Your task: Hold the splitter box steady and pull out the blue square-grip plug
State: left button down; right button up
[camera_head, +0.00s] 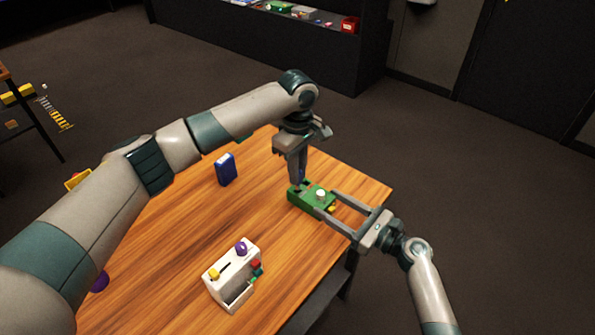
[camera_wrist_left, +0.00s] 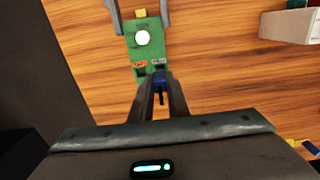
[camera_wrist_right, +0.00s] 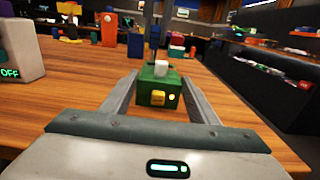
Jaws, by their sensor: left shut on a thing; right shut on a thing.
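The green splitter box (camera_head: 300,201) lies near the table's right corner, with a white round knob (camera_head: 320,194) on top and a yellow part (camera_wrist_right: 158,97) on one end. My right gripper (camera_head: 329,203) is shut on the box, one finger along each side; this also shows in the right wrist view (camera_wrist_right: 160,84). My left gripper (camera_head: 299,184) points down at the box's opposite end. It is shut on the blue plug (camera_wrist_left: 159,86), whose grip is mostly hidden between the fingers. The plug is right at the box's end; I cannot tell whether it is still seated.
A white control box (camera_head: 225,283) with a purple knob and coloured parts stands at the table's front. A blue block (camera_head: 226,169) stands toward the back left. Bare wooden table (camera_head: 195,225) lies between them. The table's right edge is close to the splitter box.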

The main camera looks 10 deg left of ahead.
pick_arm(q)
jog(key=shift+r, duration=0.1)
jog(key=shift+r, duration=2.65)
